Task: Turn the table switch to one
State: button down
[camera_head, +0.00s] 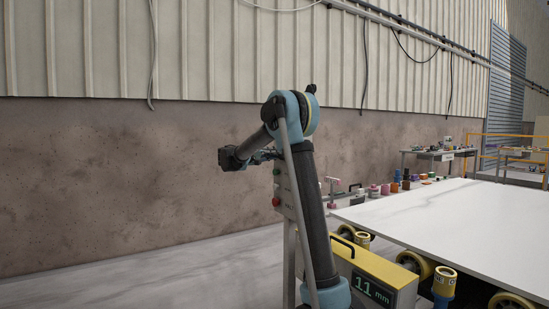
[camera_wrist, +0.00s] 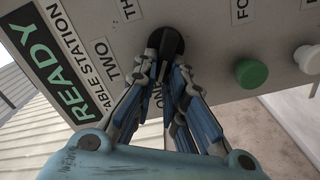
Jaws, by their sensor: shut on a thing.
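The table switch is a round black knob (camera_wrist: 166,40) on a grey control panel (camera_wrist: 215,30), seen in the wrist view. The words ONE, TWO and THREE are printed around it. My gripper (camera_wrist: 167,62) is shut on the knob, with a blue-and-grey finger on each side. The fingers partly cover the word ONE, and the knob's pointer direction cannot be made out. In the head view my gripper (camera_head: 264,155) is at the upper part of the panel (camera_head: 284,190), and my arm hides the knob.
A green READY label (camera_wrist: 62,75) is left of the knob. A green button (camera_wrist: 251,73) and a white button (camera_wrist: 307,59) are to its right. In the head view, a white slab (camera_head: 460,228) and a yellow unit reading 11 mm (camera_head: 350,268) stand at right.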

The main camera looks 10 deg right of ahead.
jog(key=shift+w+a, duration=0.1)
jog(key=shift+a, duration=0.05)
jog(key=c, duration=1.6)
grip_release()
jog(key=shift+f, duration=0.1)
jog(key=shift+c, duration=0.2)
jog(key=v, duration=1.2)
